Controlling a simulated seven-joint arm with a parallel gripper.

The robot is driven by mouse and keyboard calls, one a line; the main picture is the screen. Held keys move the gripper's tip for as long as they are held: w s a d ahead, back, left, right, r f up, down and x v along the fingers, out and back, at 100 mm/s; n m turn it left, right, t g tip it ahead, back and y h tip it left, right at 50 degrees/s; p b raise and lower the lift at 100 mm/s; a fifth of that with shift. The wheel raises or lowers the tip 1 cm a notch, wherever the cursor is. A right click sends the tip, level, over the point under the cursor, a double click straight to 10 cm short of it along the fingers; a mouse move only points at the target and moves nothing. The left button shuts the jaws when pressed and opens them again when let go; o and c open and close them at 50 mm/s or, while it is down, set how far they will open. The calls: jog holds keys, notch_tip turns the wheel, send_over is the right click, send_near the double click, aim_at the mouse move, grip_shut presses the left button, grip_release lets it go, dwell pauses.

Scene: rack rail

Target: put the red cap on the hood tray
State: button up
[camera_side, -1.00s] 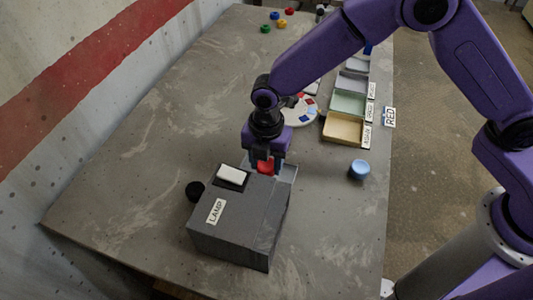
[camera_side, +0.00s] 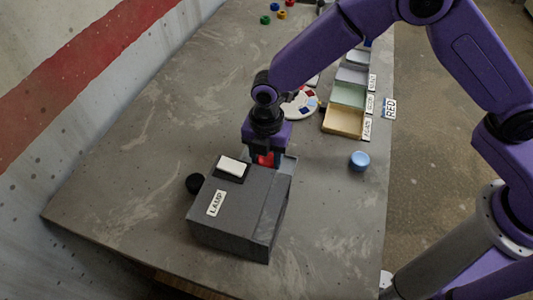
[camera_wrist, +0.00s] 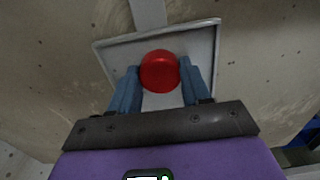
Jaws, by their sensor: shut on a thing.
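The red cap (camera_side: 265,160) is between the fingers of my gripper (camera_side: 264,162), just behind the grey lamp box in the side view. In the wrist view the red cap (camera_wrist: 160,71) sits between the blue fingertips of my gripper (camera_wrist: 159,76), which is shut on it. The hood tray (camera_side: 289,164) is pale grey and partly hidden behind the box and gripper. In the wrist view the raised rim of the hood tray (camera_wrist: 205,33) surrounds the cap, which is over the tray. I cannot tell whether the cap touches it.
A blue cap (camera_side: 359,160) stands to the right. A round palette (camera_side: 300,107) and labelled bins (camera_side: 343,122) stand behind. The table's left side is clear.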

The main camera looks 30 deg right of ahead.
jog(key=shift+f, duration=0.1)
jog(key=o, duration=0.9)
jog(key=shift+r, duration=4.05)
